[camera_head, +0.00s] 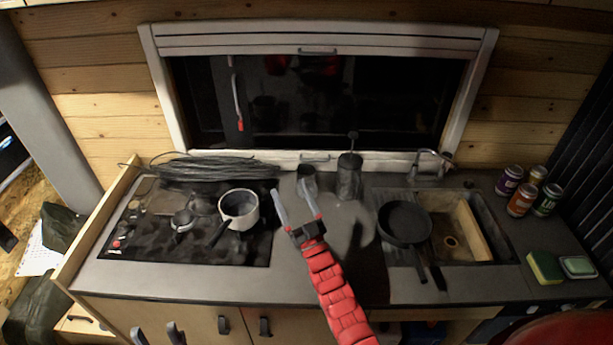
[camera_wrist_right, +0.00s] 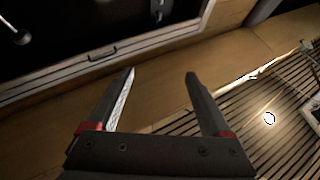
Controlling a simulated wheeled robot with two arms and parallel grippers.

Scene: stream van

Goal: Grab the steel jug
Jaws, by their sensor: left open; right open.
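A small grey metal vessel, which looks like the steel jug (camera_head: 306,178), stands at the back of the counter below the window. My right gripper (camera_head: 295,200) is open and empty over the counter, in front of the jug in the head view; one fingertip shows just below the jug. Contact cannot be told. In the right wrist view my right gripper (camera_wrist_right: 160,75) has its two dark fingers apart with nothing between them. The jug is not clearly seen there. My left gripper (camera_head: 156,333) shows only its pale fingers at the bottom left, apart, low by the cabinet front.
A dark lidded canister (camera_head: 349,178) stands right of the jug. A white saucepan (camera_head: 238,208) and a small pot (camera_head: 182,220) are on the stove. A frying pan (camera_head: 404,222) lies over the sink's edge. Several cans (camera_head: 521,199) stand at right.

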